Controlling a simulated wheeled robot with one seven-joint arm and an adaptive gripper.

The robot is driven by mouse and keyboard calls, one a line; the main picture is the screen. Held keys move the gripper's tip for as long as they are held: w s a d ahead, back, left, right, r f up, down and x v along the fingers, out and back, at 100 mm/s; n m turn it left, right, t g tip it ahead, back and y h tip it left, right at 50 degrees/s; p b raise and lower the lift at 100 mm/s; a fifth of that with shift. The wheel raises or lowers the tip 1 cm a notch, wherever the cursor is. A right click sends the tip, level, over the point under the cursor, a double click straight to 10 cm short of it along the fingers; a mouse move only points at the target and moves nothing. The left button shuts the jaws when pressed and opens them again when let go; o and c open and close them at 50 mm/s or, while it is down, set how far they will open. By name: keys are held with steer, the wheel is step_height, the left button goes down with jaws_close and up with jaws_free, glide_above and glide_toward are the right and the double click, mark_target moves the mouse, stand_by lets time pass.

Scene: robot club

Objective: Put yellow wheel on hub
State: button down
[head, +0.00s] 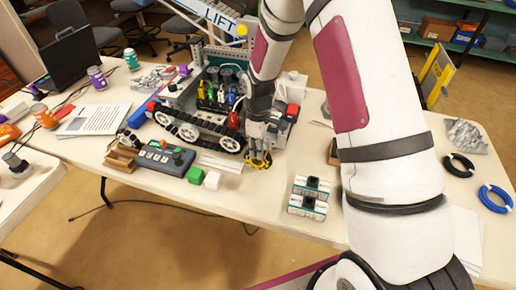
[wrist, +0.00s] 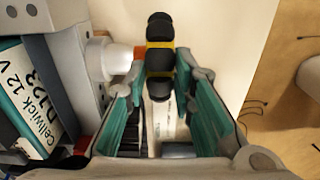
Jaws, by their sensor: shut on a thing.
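The yellow wheel (head: 259,165), with dark tyre blocks around a yellow band, is at the tip of my gripper (head: 257,150), over the front part of the table. In the wrist view the wheel (wrist: 160,58) sits edge-on between the teal-lined fingertips (wrist: 160,78), which are shut on it. Just left of it is a pale round stub (wrist: 108,60) with an orange end, possibly the hub. The stub's end is very close to the wheel; I cannot tell whether they touch. The tracked robot (head: 205,105) stands behind and left of my gripper.
A Cellwick battery (wrist: 30,100) is close on the left in the wrist view. The table's front edge is near.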

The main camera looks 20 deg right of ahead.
steer(key=shift+w+d+b, duration=0.55)
steer(key=shift+w+d, duration=0.1)
steer(key=shift+w, duration=0.25)
steer(key=shift+w+d+b, duration=0.55)
steer(key=shift+w+d, duration=0.1)
steer(key=shift+w, duration=0.25)
stand_by(1.9)
steer(key=c, duration=1.3)
jaws_free()
steer(key=shift+r, duration=0.15)
steer(key=shift+r+p, duration=1.3)
steer(key=shift+r, duration=2.1)
